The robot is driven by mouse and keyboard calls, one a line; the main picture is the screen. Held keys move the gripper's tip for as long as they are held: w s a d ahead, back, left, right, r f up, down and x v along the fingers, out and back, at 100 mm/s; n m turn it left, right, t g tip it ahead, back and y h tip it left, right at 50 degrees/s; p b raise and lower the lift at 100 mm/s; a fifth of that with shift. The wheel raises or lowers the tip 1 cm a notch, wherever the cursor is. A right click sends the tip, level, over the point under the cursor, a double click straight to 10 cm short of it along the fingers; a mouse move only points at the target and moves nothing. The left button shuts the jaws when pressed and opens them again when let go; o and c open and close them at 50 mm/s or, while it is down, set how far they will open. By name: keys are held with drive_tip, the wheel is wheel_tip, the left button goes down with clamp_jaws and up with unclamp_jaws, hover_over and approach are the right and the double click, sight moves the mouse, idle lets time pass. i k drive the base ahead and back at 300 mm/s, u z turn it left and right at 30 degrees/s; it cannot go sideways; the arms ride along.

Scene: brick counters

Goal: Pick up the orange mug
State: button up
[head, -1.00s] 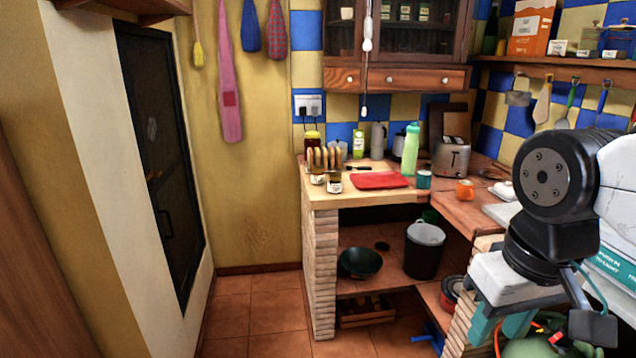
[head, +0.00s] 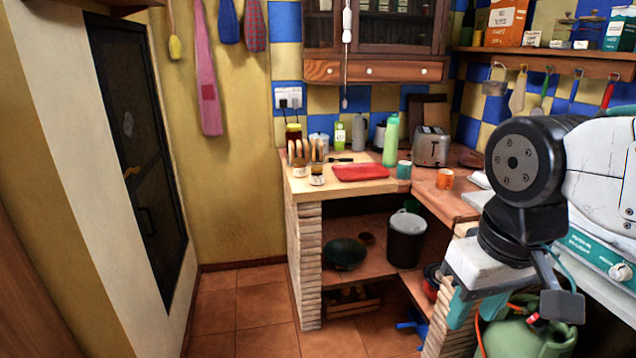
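The orange mug (head: 445,179) stands upright on the brown counter at the right, in front of the toaster and to the right of a teal cup (head: 404,169). My gripper (head: 475,310) hangs at the lower right of the head view, below the black wrist joint. Its teal fingers point down and look apart, with nothing seen between them. It is well apart from the mug, nearer to the camera and lower in the picture. The fingertips are small and partly hard to make out against the brickwork.
A toaster (head: 431,147) and a green bottle (head: 391,140) stand behind the mug. A red board (head: 361,173) and jars (head: 317,176) are on the left counter. A green gas cylinder (head: 530,335) is below my arm. The tiled floor (head: 240,310) at left is clear.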

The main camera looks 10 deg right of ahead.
sight(444, 177)
drive_tip(key=u, duration=1)
drive_tip(key=k, duration=1.3)
drive_tip(key=u, duration=0.7)
drive_tip(key=i, duration=0.95)
drive_tip(key=z, duration=0.85)
drive_tip(key=i, duration=2.05)
drive_tip(key=z, duration=1.6)
drive_tip(key=i, duration=1)
drive_tip(key=z, duration=1.55)
drive_tip(key=i, duration=0.25)
drive_tip(key=z, duration=0.05)
